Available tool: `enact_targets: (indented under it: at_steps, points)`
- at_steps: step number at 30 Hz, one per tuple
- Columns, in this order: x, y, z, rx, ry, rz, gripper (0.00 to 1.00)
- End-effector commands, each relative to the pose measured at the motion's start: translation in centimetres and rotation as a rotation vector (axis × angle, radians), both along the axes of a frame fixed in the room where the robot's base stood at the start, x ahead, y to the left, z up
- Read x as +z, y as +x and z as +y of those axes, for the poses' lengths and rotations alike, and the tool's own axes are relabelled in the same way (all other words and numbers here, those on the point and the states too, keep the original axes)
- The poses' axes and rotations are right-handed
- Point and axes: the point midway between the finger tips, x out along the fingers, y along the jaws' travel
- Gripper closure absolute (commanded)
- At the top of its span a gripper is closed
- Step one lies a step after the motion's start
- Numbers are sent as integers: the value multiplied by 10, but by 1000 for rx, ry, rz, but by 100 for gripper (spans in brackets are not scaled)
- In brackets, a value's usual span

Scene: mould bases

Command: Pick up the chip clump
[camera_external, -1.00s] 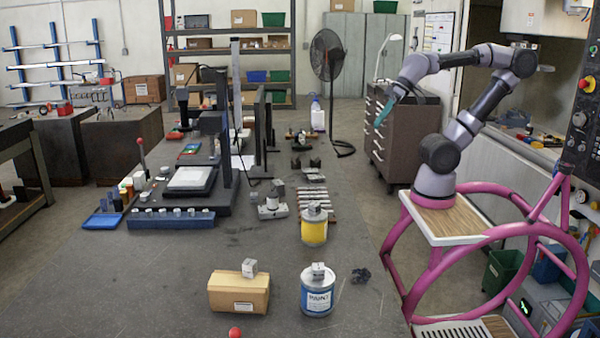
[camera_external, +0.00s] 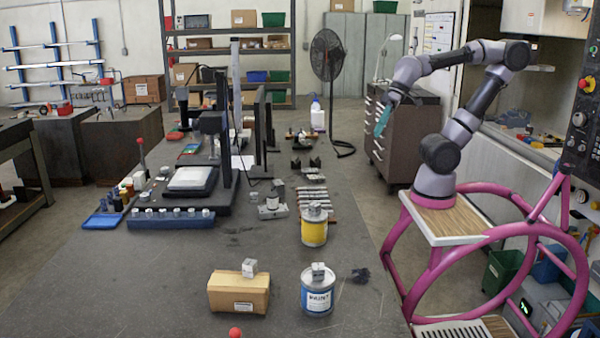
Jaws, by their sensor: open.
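The chip clump (camera_external: 361,275) is a small dark tangled lump on the grey bench top, just right of the blue-and-white paint can. My gripper (camera_external: 381,129) is the teal end of my arm. It hangs in the air well above and behind the clump, in front of the dark drawer cabinet. It is open, with nothing seen in it. Its fingers are too small to make out one by one.
A paint can (camera_external: 318,293) with a metal block on its lid stands left of the clump. A yellow can (camera_external: 314,228) stands behind it. A cardboard box (camera_external: 238,294) and a red ball (camera_external: 235,332) are further left. The bench right of the clump is clear.

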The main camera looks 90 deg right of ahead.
Motion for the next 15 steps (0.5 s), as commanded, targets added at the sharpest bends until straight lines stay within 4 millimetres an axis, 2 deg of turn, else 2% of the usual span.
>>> enact_targets:
  at_steps: [1, 6, 15]
  points:
    - [-15, 4, 13, 9, 53, 76, 11]
    - [-55, 11, 70, 11, 283, 343, 11]
    - [-112, 27, 159, -113, 672, 766, 11]
